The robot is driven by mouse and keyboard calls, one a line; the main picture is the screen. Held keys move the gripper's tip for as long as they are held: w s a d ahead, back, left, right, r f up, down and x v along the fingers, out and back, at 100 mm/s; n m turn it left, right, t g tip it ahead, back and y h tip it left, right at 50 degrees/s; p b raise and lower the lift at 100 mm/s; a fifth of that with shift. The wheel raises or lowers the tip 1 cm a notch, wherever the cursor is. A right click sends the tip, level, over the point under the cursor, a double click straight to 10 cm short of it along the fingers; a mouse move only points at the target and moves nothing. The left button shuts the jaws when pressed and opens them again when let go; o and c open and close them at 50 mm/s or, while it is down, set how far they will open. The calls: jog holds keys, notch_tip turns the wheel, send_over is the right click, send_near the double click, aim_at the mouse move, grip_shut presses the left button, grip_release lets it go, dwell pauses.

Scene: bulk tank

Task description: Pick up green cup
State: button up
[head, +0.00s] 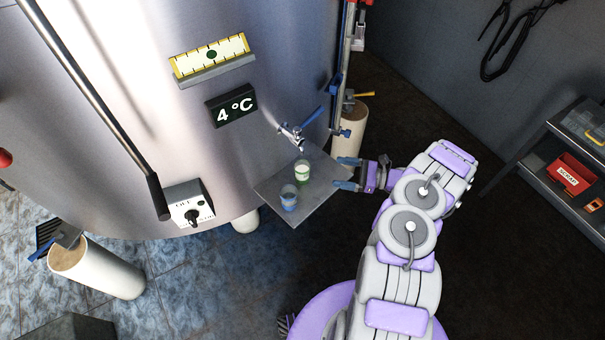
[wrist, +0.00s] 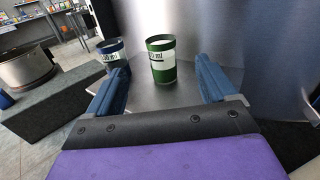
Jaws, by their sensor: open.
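The green cup (head: 302,171) stands upright on a grey metal shelf (head: 318,205) fixed to the tank, beneath a small tap. A blue cup (head: 289,198) stands on the same shelf, nearer the front. In the wrist view the green cup (wrist: 161,60) is ahead of my gripper (wrist: 164,78), between the lines of its two fingers and apart from them. The blue cup (wrist: 112,57) is just beyond the left fingertip there; I cannot tell whether they touch. My gripper (head: 348,172) is open and empty, at the right edge of the shelf, level with the green cup.
A tap with a blue lever (head: 296,130) hangs over the green cup. The tank wall (head: 150,100) closes off the back. A pipe with blue valves (head: 338,90) rises behind my gripper. A shelf unit with a red bin (head: 571,173) stands far right.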

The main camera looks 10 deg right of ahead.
notch_tip(320, 180, down, 2)
jog(key=m, duration=0.1)
jog(key=t+b, duration=0.1)
jog(key=b, duration=0.1)
send_near(297, 167)
jog(key=shift+h, duration=0.3)
jog(key=x, duration=0.5)
jog(key=shift+s+a+r, duration=0.15)
jog(key=shift+r, duration=0.25)
jog(key=shift+s+b+x, duration=0.15)
jog(key=shift+b+x, duration=0.25)
jog(key=shift+x, duration=0.85)
jog(key=shift+s+b+x, duration=0.15)
jog(key=shift+b+x, duration=0.2)
jog(key=shift+x, duration=0.85)
jog(key=shift+r, duration=0.15)
jog(key=c, duration=0.7)
jog(key=shift+a, duration=0.1)
jog(key=c, duration=0.5)
jog(key=shift+r, duration=0.15)
